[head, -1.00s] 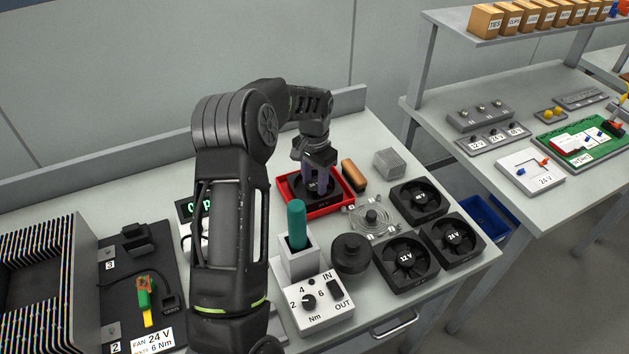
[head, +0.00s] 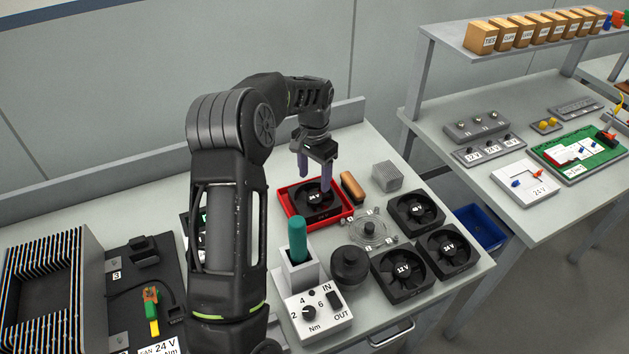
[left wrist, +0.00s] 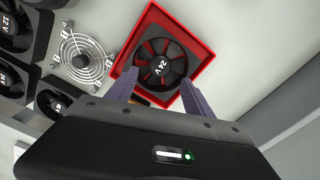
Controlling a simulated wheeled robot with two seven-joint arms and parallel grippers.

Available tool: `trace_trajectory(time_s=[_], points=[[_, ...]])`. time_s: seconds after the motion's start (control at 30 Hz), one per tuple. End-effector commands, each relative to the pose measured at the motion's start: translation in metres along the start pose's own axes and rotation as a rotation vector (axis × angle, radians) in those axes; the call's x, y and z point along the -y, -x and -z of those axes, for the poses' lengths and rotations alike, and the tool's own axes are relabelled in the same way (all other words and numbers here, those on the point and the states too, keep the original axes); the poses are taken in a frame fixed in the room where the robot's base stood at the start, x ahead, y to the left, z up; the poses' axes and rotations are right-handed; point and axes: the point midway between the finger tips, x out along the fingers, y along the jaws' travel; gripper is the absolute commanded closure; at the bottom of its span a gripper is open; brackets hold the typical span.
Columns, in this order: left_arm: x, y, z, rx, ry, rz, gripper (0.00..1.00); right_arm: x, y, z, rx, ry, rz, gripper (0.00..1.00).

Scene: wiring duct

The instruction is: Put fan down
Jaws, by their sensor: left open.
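A black fan marked 24 V (head: 316,197) lies flat in the red tray (head: 288,206), label up. It also shows in the left wrist view (left wrist: 161,65), inside the red rim (left wrist: 205,50). My left gripper (head: 312,180) is open above the tray, its two purple fingers spread wide and holding nothing. In the left wrist view the fingers (left wrist: 158,88) stand apart on either side of the fan's lower part. My right gripper is not in view.
Several more fans (head: 446,250) stand right of a wire fan guard (head: 369,227). A brown block (head: 352,187), a grey finned block (head: 387,176), a green-handled tool (head: 298,240) and a control box (head: 318,313) are close by. A second bench (head: 500,215) stands at right.

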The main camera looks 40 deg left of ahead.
Motion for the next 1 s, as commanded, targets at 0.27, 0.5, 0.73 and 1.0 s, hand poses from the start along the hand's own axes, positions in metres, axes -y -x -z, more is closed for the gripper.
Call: trace_trajectory(time_s=[0.27, 0.5, 0.73, 1.0], points=[[0.0, 0.046, 0.001, -0.003, 0.001, 0.001, 0.39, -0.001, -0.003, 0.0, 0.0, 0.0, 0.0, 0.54], [0.0, 0.053, 0.0, -0.001, 0.0, 0.0, 0.39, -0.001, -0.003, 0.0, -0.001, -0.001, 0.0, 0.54], [0.0, 0.053, 0.0, -0.001, 0.0, 0.001, 0.39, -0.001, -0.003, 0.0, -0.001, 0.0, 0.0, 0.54], [0.0, 0.052, 0.0, -0.001, 0.0, 0.001, 0.39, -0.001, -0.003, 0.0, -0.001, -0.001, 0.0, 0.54]])
